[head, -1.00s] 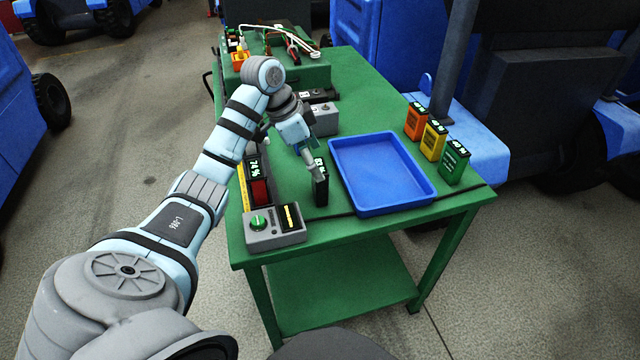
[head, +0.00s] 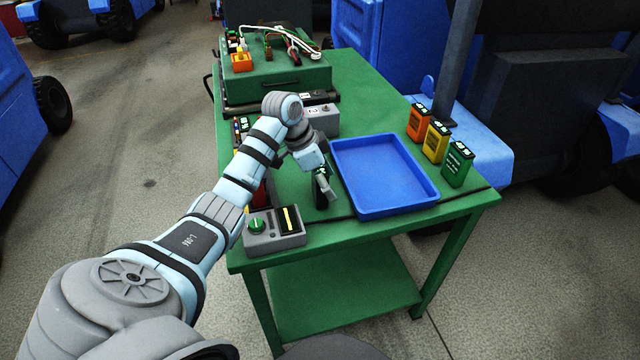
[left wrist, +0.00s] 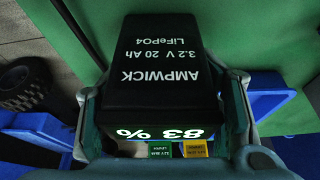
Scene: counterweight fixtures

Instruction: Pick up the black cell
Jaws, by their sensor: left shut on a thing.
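The black cell (head: 321,198) is at the front part of the green table, just left of the blue tray. My left gripper (head: 322,178) is shut on it from above and hides much of it. In the left wrist view the black cell (left wrist: 160,70) sits between the two fingers. It shows white lettering, "AMPWICK", and a bright "83 %". I cannot tell whether its base touches the table. My right gripper is not in view.
The empty blue tray (head: 384,178) lies right of the cell. Orange (head: 417,124), yellow (head: 434,144) and green (head: 457,166) cells stand at the right edge. A grey box with a green knob (head: 262,238) is at the front left. A green case (head: 285,78) is at the back.

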